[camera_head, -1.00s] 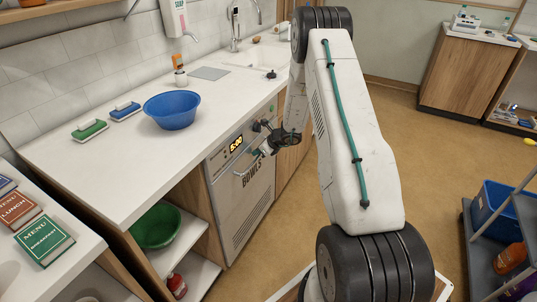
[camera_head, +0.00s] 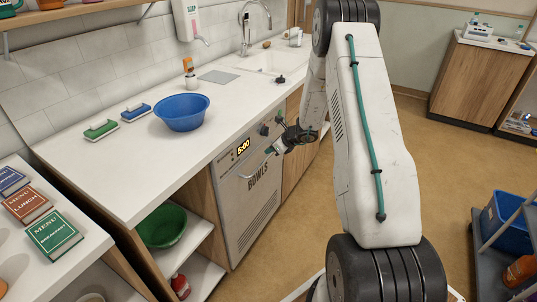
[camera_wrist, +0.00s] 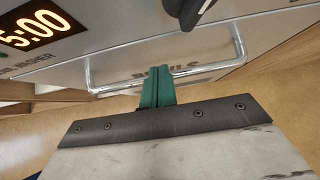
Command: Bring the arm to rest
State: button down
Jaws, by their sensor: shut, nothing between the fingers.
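My gripper (camera_head: 271,150) is at the front of the bowl washer (camera_head: 245,205), close to its upper front by the handle. In the wrist view, the green fingertips (camera_wrist: 157,88) are together with nothing between them. They overlap the washer's metal bar handle (camera_wrist: 115,84) in that view; I cannot tell whether they touch it. The washer door is shut, and its display (camera_wrist: 38,28) reads 5:00. My arm reaches up and forward from the lower right of the head view.
A green bowl (camera_head: 163,226) is on the shelf below. A cart (camera_head: 490,245) stands at right. The floor (camera_head: 430,165) between is open.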

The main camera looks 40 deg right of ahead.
jog(key=v, duration=0.4)
jog(key=shift+s+d+r, duration=0.1)
jog(key=shift+s+d, duration=0.05)
jog(key=shift+s, duration=0.2)
jog(key=s+a+r+n+g+y, duration=0.3)
jog(key=s+a+r+n+g, duration=0.4)
jog(key=s+a+r+n, duration=1.05)
jog(key=s+a+r+n+h, duration=0.3)
jog(key=s+r+n, duration=0.3)
jog(key=s, duration=0.5)
jog(key=s+a+r+n+h, duration=0.3)
jog(key=s+a+r+n, duration=0.2)
jog(key=s, duration=0.7)
jog(key=shift+a+r+n+h, duration=0.3)
jog(key=shift+a+r+n, duration=0.1)
jog(key=shift+r+n, duration=0.95)
